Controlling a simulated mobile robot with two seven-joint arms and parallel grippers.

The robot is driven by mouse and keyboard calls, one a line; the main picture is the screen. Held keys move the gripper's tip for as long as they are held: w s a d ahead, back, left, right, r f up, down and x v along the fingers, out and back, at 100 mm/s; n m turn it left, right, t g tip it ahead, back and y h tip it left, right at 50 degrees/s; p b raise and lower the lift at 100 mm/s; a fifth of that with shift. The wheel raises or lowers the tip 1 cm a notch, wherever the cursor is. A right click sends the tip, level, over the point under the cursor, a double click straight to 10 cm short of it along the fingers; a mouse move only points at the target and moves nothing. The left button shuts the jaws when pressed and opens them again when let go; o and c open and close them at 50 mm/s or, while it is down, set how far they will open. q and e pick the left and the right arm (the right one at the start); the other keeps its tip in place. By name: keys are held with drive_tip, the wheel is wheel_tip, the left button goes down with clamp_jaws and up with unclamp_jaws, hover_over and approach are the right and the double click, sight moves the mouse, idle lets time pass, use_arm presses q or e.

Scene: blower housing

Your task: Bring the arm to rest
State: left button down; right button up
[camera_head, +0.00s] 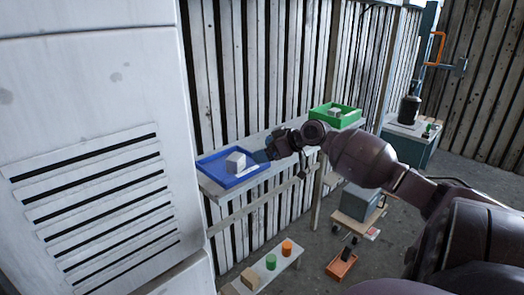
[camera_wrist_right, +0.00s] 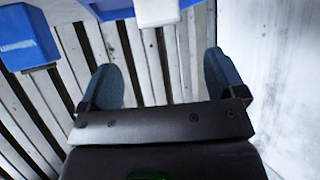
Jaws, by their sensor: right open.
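My right arm reaches in from the right in the head view. Its gripper (camera_head: 266,155) is beside the right edge of the blue tray (camera_head: 218,183). In the right wrist view the two fingers of the right gripper (camera_wrist_right: 165,80) stand wide apart with nothing between them. A white block (camera_head: 235,162) sits in the blue tray, apart from the gripper. Blue surfaces and a white piece (camera_wrist_right: 156,10) show at the top of the wrist view. My left gripper is not in view.
The shelf (camera_head: 213,192) runs along a slatted wall and also bears a green tray (camera_head: 345,121) with a light block (camera_head: 335,112). A white louvred panel (camera_head: 90,150) fills the left. A low bench (camera_head: 262,277) holds green and orange cylinders. An orange box (camera_head: 341,267) is on the floor.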

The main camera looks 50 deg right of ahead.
drive_tip(key=shift+f, duration=0.1)
idle(0.5)
drive_tip(key=s+a+f+g, duration=0.3)
drive_tip(key=s+a+f, duration=0.5)
drive_tip(key=f, duration=0.3)
drive_tip(key=s+a+f+g, duration=0.3)
drive_tip(key=s+a+f, duration=0.5)
drive_tip(key=f, duration=0.4)
drive_tip(key=s+a+m+g+h, duration=0.3)
drive_tip(key=s+a+h, duration=0.1)
drive_tip(key=s+a, duration=1.15)
drive_tip(key=w+f+t, duration=0.8)
drive_tip(key=shift+d+n+y, duration=0.25)
drive_tip(key=shift+n+y, duration=0.05)
drive_tip(key=shift+n, duration=0.1)
drive_tip(key=shift+f, duration=0.1)
